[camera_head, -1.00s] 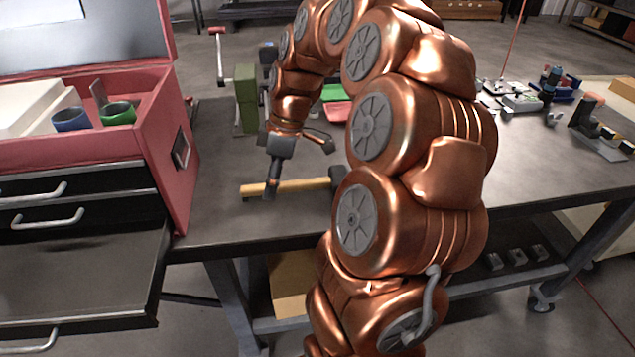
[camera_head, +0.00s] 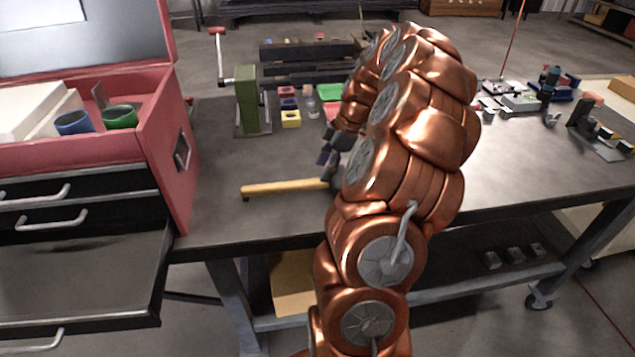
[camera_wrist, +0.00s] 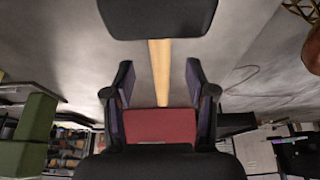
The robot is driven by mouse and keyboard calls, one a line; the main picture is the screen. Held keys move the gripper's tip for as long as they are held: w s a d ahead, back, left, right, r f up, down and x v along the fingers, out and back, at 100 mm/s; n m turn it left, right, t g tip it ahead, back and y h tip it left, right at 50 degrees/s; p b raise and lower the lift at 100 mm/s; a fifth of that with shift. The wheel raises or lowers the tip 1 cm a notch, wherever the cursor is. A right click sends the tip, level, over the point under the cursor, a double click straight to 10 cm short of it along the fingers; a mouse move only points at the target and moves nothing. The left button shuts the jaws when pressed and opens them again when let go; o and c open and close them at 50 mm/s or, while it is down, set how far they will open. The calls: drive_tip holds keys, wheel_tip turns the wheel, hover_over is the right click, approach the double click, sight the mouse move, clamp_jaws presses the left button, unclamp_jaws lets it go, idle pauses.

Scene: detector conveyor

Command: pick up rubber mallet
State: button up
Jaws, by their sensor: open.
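The rubber mallet lies on the workbench, its wooden handle (camera_head: 285,188) pointing left in the head view. Its dark head is mostly hidden by my arm there. In the wrist view the black mallet head (camera_wrist: 158,18) is at the top and the handle (camera_wrist: 160,70) runs down from it between my fingers. My gripper (camera_wrist: 157,78) is open, with one finger on each side of the handle in that picture. In the head view my gripper (camera_head: 327,155) is near the mallet's head end, partly hidden by my arm. I cannot tell whether it touches the mallet.
A red toolbox (camera_head: 160,150) with open drawers stands at left; it also shows in the wrist view (camera_wrist: 160,126). Small coloured bins (camera_head: 290,119) are behind the mallet.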

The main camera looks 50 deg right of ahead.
sight(317, 180)
drive_tip(key=shift+p+x, duration=1.35)
drive_tip(key=shift+x, duration=1.15)
drive_tip(key=shift+a, duration=0.1)
clamp_jaws()
